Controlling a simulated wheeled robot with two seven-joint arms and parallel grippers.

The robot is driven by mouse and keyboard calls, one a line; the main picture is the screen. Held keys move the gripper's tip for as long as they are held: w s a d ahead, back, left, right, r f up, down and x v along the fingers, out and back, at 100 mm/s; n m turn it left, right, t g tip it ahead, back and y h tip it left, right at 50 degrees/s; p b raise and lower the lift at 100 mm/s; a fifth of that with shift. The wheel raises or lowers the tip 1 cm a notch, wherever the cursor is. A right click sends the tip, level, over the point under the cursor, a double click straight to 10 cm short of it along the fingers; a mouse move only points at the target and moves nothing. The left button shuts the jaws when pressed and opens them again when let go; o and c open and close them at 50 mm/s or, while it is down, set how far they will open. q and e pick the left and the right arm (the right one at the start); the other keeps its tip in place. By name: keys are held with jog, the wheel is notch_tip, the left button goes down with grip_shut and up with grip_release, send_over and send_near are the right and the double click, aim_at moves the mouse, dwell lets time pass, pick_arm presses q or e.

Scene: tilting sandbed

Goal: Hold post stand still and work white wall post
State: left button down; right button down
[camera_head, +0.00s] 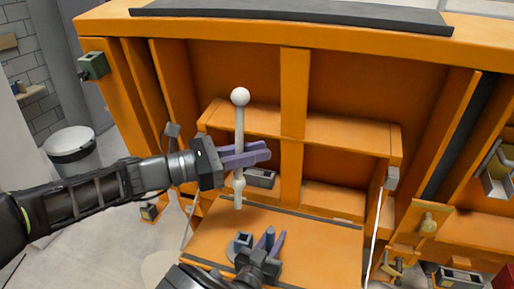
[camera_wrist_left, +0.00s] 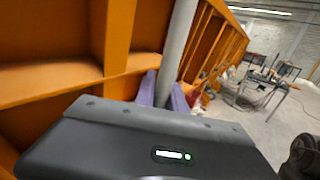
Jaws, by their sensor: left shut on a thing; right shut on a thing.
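The white wall post (camera_head: 239,125) is a slim pale rod with a ball at its top and a smaller ball low down. It stands nearly upright in the head view. My left gripper (camera_head: 258,152) is shut on it around mid-length; its shaft (camera_wrist_left: 180,40) also rises between the purple fingers in the left wrist view. A small grey-blue piece, seemingly the post stand (camera_head: 242,241), is below the post's lower end, with a gap in the picture. My right gripper (camera_head: 273,239) is shut beside it, its grip on the stand partly hidden.
An orange board (camera_head: 315,246) lies under the right gripper. Behind the post is a large orange frame (camera_head: 294,95) with shelves. A round bin (camera_head: 72,148) stands at left.

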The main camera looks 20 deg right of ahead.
pick_arm(q)
jog(key=s+a, duration=0.3)
jog(key=s, duration=0.2)
jog(key=shift+a, duration=0.15)
dwell(0.3)
pick_arm(e)
jog(key=c, duration=1.1)
grip_release()
jog(key=shift+c, duration=0.2)
jog(key=v, duration=1.2)
